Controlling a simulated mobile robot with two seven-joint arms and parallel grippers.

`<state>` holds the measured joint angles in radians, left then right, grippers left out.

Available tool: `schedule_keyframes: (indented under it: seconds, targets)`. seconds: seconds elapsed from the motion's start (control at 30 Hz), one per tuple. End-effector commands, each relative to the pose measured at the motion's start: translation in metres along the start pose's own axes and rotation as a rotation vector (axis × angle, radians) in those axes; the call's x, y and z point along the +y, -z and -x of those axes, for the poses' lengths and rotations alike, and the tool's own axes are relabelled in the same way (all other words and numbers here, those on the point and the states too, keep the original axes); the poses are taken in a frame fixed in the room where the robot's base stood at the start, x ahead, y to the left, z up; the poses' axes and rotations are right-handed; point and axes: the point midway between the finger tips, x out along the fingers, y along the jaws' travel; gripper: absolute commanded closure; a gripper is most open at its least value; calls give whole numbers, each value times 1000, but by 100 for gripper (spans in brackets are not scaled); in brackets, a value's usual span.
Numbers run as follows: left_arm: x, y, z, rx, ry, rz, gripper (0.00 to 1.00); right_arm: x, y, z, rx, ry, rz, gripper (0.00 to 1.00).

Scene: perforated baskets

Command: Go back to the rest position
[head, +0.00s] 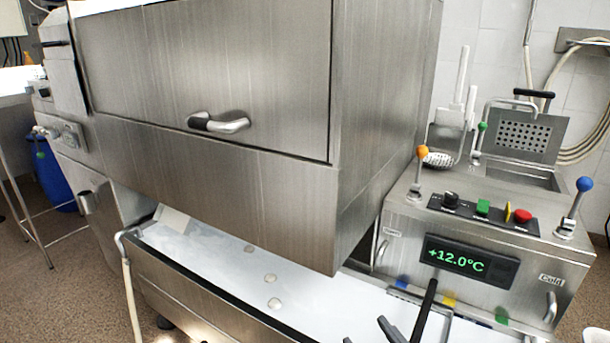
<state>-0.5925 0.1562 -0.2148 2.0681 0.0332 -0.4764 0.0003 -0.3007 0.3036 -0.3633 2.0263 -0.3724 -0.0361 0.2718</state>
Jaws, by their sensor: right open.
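My right gripper (368,331) shows only as dark fingertips at the bottom edge of the head view. They are apart, with nothing seen between them, in front of the white-bottomed trough (200,308). The rest of that gripper is cut off by the picture's edge. My left gripper is not in view.
A dark rod-like handle (425,308) stands just right of the fingertips. A steel machine (490,230) with levers and a "+12.0°C" display is at the right, a perforated basket (523,137) at its back. A large steel hood (220,190) overhangs the trough, where several pale round pieces lie.

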Motion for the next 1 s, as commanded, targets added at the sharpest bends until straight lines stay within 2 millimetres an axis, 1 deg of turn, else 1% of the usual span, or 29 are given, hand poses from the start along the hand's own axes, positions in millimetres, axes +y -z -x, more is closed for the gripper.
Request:
schedule_keyframes:
  seconds: [0.03,0.07,0.1,0.17,0.2,0.3,0.33,0.5,0.7,0.8,0.87,1.0]
  targets:
    - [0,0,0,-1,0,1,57,-1,-30,17,-129,-44,-75,43]
    - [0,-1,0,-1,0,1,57,-2,-46,26,-200,-63,-111,43]
    - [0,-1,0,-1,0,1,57,-5,-66,40,-291,-80,-157,43]
    - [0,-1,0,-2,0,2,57,-12,-92,61,-415,-92,-219,43]
    - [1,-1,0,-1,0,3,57,-18,-107,76,-493,-95,-260,43]
    - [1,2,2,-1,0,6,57,-36,-134,114,-665,-83,-354,43]
    - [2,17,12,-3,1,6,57,-27,-115,108,-645,-87,-338,43]
    - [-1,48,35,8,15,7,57,-12,-84,112,-648,-102,-322,43]
    - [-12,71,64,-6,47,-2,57,4,-48,120,-658,-121,-308,43]
    - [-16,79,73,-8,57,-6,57,10,-37,124,-660,-129,-302,43]
    - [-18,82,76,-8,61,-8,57,12,-33,125,-662,-132,-300,43]
    - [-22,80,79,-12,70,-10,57,15,-31,127,-662,-136,-296,43]
